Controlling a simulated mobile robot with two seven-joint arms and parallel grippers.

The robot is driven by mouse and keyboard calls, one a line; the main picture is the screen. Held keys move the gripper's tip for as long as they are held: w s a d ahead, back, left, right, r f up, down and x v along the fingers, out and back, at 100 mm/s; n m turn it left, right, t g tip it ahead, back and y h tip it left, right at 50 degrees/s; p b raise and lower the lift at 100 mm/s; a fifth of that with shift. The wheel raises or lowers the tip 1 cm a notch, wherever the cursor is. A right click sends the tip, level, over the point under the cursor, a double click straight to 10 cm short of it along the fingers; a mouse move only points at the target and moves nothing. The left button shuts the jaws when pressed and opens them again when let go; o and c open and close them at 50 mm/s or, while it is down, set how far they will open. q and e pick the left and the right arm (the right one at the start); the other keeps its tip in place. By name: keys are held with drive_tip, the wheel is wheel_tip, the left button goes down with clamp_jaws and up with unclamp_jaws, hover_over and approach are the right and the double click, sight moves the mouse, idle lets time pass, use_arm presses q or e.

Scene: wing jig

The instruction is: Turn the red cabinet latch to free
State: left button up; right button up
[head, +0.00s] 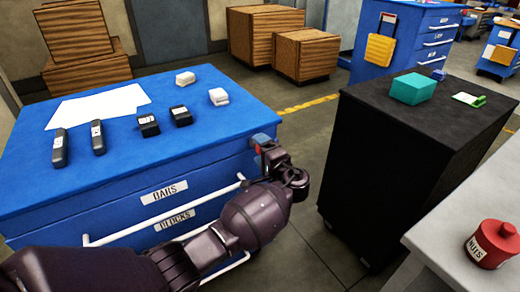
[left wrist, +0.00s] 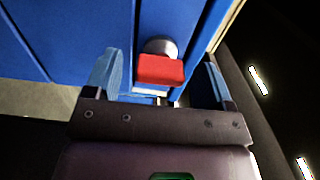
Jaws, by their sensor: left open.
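The red cabinet latch (left wrist: 160,70) shows in the left wrist view as a red block on a round silver mount, on the blue cabinet (left wrist: 95,35). My left gripper (left wrist: 160,80) is open, with one blue finger on each side of the latch and a visible gap to both. In the head view my left gripper (head: 262,150) is at the right front corner of the blue cabinet (head: 215,110). It mostly hides the latch there. My right gripper is not in view.
Black bars, dark blocks, pale blocks and white sheets lie on the cabinet top. Drawer handles (head: 130,230) run along its front. A black cabinet (head: 400,150) with a teal box (head: 412,89) stands to the right. A red pot (head: 492,244) sits on a grey bench.

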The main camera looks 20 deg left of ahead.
use_arm(q)
drive_tip(key=p+v, duration=0.1)
drive_tip(key=v, duration=0.9)
drive_tip(key=shift+d, duration=0.1)
